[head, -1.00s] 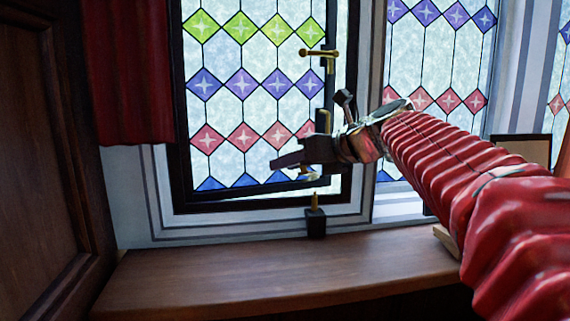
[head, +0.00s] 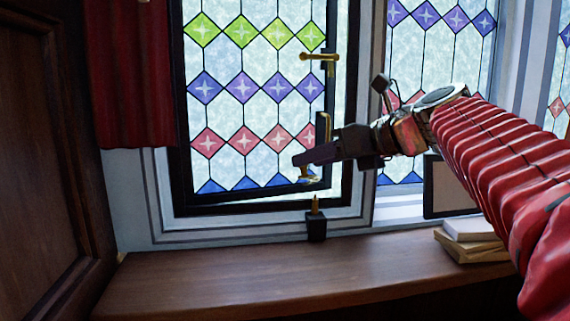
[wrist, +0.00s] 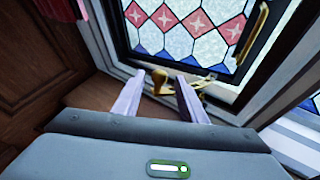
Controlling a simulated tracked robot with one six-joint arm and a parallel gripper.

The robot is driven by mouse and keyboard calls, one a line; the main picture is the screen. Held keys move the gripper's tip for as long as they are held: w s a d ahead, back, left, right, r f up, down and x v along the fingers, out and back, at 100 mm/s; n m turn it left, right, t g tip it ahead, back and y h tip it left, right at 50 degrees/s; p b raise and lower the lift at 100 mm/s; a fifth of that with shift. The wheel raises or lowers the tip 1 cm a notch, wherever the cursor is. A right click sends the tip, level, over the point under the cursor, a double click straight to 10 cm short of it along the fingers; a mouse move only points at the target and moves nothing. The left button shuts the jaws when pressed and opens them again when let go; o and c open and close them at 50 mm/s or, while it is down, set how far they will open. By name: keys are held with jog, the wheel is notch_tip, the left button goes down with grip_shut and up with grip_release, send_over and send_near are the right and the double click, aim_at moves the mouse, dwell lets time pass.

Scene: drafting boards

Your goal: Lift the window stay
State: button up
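The window stay (head: 308,178) is a brass piece at the bottom right of the slightly open leaded window (head: 240,110), partly hidden by my gripper in the head view. In the wrist view its round brass knob (wrist: 163,82) shows between my fingertips, with more brass running right along the lower frame. My gripper (head: 298,160) is in front of the window's lower right corner. Its two pale fingers stand apart on either side of the knob in the wrist view (wrist: 161,77). I cannot tell whether either finger touches it.
A black block with a brass pin (head: 316,228) stands below the window. A brass handle (head: 320,57) and an upright brass bar (head: 323,127) are on the window's right edge. Books (head: 470,242) and a framed panel (head: 448,188) stand right. The wooden sill (head: 230,275) is mostly clear.

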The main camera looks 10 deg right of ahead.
jog(key=v, duration=0.6)
jog(key=shift+s, duration=0.1)
jog(key=s+a+f+n+g+h, duration=0.1)
jog(key=s+f+n+g+h, duration=0.1)
jog(key=s+f+n, duration=0.4)
jog(key=s+a+f+n+g+h, duration=0.1)
jog(key=s+f+n+h, duration=0.2)
jog(key=s+f+n, duration=0.4)
jog(key=s+a+f+n+g+h, duration=0.2)
jog(key=s+f+n, duration=0.5)
jog(key=f+n, duration=1.1)
jog(key=shift+s+f+g+h, duration=0.2)
jog(key=shift+f+g+h, duration=0.1)
jog(key=shift+f, duration=2.45)
jog(key=shift+c, duration=0.2)
